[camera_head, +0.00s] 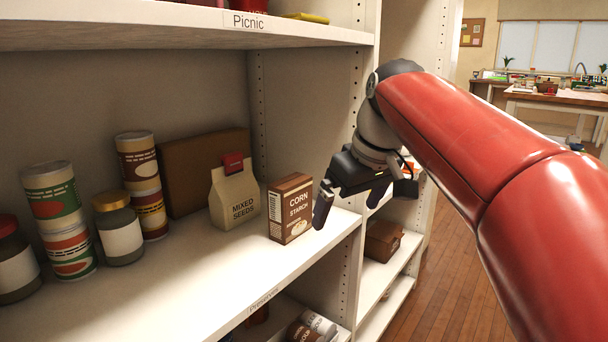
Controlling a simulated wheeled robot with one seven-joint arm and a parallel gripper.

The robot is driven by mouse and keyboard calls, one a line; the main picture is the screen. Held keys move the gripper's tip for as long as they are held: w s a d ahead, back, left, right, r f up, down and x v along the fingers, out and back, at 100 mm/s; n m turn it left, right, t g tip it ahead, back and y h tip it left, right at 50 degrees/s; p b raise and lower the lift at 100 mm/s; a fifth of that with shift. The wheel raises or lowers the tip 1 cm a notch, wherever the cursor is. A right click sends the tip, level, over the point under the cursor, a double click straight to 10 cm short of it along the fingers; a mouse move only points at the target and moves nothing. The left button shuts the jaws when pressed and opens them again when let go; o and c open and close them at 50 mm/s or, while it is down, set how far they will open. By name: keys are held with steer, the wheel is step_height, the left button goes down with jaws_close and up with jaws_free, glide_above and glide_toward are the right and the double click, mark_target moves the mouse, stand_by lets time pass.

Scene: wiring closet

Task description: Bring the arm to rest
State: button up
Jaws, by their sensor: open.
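My gripper (324,203) is at the end of my red arm, at the right edge of the shelf labelled Preserves. Its dark fingers point down and to the left, just right of a brown corn starch box (291,208). The gripper is open, and nothing shows between its fingers. The box stands upright on the shelf (190,290). I cannot tell whether a finger touches the box.
A mixed seeds bag (235,194), jars (119,232) and stacked cans (62,245) stand along the shelf. An upper shelf (170,27) labelled Picnic hangs above. A side panel (326,269) borders another bay. Open wooden floor (432,265) lies to the right.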

steer(key=s+d+f+m+t+h, duration=0.1)
steer(key=s+d+f+m, duration=0.2)
steer(key=s+f, duration=0.6)
steer(key=s+d+f+m+h+p, duration=0.1)
steer(key=s+d+f+m, duration=0.2)
steer(key=s+f, duration=0.6)
steer(key=shift+s+d+f+m+t, duration=0.4)
steer(key=shift+s+d, duration=0.5)
steer(key=shift+s, duration=0.15)
